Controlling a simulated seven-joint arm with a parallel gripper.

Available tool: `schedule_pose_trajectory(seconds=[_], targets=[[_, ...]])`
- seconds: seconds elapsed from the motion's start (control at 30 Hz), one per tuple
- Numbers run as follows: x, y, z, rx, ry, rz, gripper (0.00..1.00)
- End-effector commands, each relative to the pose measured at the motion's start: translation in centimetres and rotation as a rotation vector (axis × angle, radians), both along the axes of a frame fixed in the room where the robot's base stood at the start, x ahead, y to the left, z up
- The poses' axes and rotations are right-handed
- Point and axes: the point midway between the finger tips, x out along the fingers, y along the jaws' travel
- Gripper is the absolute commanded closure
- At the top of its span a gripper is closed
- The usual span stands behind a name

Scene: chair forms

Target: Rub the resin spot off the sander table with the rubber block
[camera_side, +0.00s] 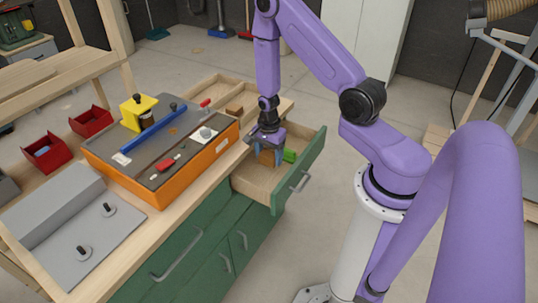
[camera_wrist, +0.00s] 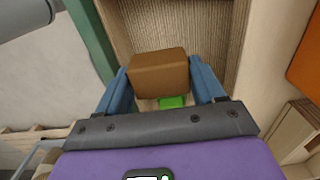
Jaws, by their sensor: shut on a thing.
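My gripper (camera_side: 267,150) is over the open drawer of the green bench, its blue fingers shut on a brown block, which I take to be the rubber block (camera_wrist: 159,74). In the wrist view the block sits between both fingertips (camera_wrist: 160,88). Its height above the drawer floor is hard to tell. The sander (camera_side: 178,183), with an orange body and grey top, stands on the bench left of the drawer. A small brownish mark (camera_side: 172,131), perhaps the resin spot, shows faintly on its top, near the blue bar.
A bright green item (camera_side: 289,155) lies in the drawer (camera_side: 256,182), close to my gripper. The sander top carries a blue bar (camera_side: 153,128), a yellow-topped part (camera_side: 138,104) and a red piece (camera_side: 166,164).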

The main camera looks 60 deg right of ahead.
Motion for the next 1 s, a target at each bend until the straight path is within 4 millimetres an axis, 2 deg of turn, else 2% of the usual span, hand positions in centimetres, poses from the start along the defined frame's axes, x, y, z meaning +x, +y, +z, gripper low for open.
schedule_pose_trajectory(seconds=[0.2,0.37,1.0], targets=[[0.1,0.0,0.3,0.000,-0.002,0.000,0.56],[0.2,0.0,2.3,-0.001,-0.006,-0.001,0.56],[0.2,0.0,17.1,-0.003,-0.012,-0.001,0.56]])
